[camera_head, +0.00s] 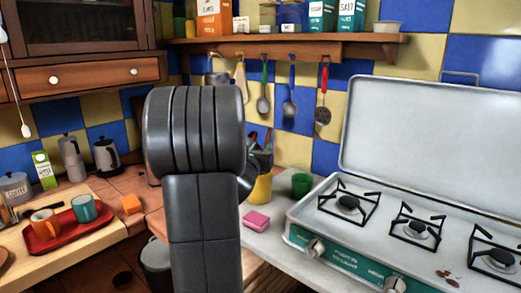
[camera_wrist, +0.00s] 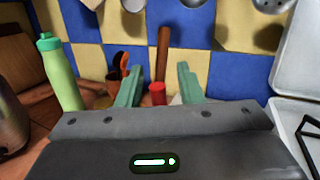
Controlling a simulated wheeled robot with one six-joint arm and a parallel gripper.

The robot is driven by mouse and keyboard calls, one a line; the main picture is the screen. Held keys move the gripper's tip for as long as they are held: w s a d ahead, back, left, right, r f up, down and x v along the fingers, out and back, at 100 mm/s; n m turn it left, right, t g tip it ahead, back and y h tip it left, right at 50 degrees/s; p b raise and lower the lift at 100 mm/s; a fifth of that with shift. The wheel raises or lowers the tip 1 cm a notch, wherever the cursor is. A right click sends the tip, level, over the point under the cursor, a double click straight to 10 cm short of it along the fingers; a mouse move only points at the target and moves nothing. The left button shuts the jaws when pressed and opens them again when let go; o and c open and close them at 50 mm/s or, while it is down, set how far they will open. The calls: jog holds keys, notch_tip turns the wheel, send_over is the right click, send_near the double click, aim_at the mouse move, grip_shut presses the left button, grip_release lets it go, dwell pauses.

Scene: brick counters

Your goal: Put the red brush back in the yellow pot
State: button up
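The yellow pot (camera_head: 261,189) stands on the counter in the head view, just right of my arm, with several dark and reddish handles sticking out of its top. My arm hides its left side. My gripper (camera_wrist: 160,72) shows in the wrist view as two green fingers standing apart. A brown upright handle (camera_wrist: 163,48) and a small red piece (camera_wrist: 157,94) show between and beyond the fingers. Neither clearly touches a finger. I cannot tell for sure whether they belong to the red brush. The fingers are hidden in the head view.
A pink sponge (camera_head: 256,221) and a green cup (camera_head: 301,184) are near the pot. The stove (camera_head: 385,225) with its raised lid is right. A red tray (camera_head: 62,238) with mugs is left. A green bottle (camera_wrist: 60,78) stands left of my fingers. Utensils hang above.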

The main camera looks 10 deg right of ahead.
dwell(0.3)
jog(key=b+v, duration=0.2)
jog(key=v, duration=1.1)
jog(key=shift+s, duration=0.35)
jog(key=shift+a, duration=0.15)
jog(key=p+x, duration=0.2)
jog(key=x, duration=1.2)
jog(key=shift+r+p, duration=0.2)
jog(key=shift+p, duration=0.1)
jog(key=shift+s+a+r+p, duration=0.1)
jog(key=shift+a+r+p, duration=0.05)
jog(key=shift+r+p, duration=0.4)
jog(key=shift+f, duration=0.1)
jog(key=shift+f, duration=0.15)
